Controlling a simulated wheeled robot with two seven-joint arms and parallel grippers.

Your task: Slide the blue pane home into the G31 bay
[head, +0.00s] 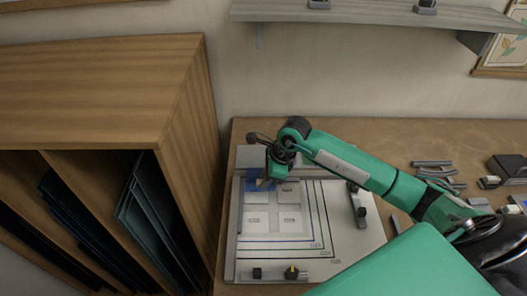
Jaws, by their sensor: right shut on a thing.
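My right gripper (267,177) is over the upper left part of a white board (355,243) and is shut on a small blue pane (253,184). The gripper hides part of the pane, and I cannot tell whether the pane touches the board. The board carries nested printed outlines in blue and black, with small labels at their lower right corners. The labels are too small to read surely, so I cannot tell which bay is G31. My left gripper is out of view.
A grey rail (235,230) runs along the board's left side. Small black clamps stand at its front edge and right side. A wooden rack (185,140) with dark panes stands close on the left. Grey strips (434,166) and small blocks lie on the table at right. A shelf (370,12) hangs above.

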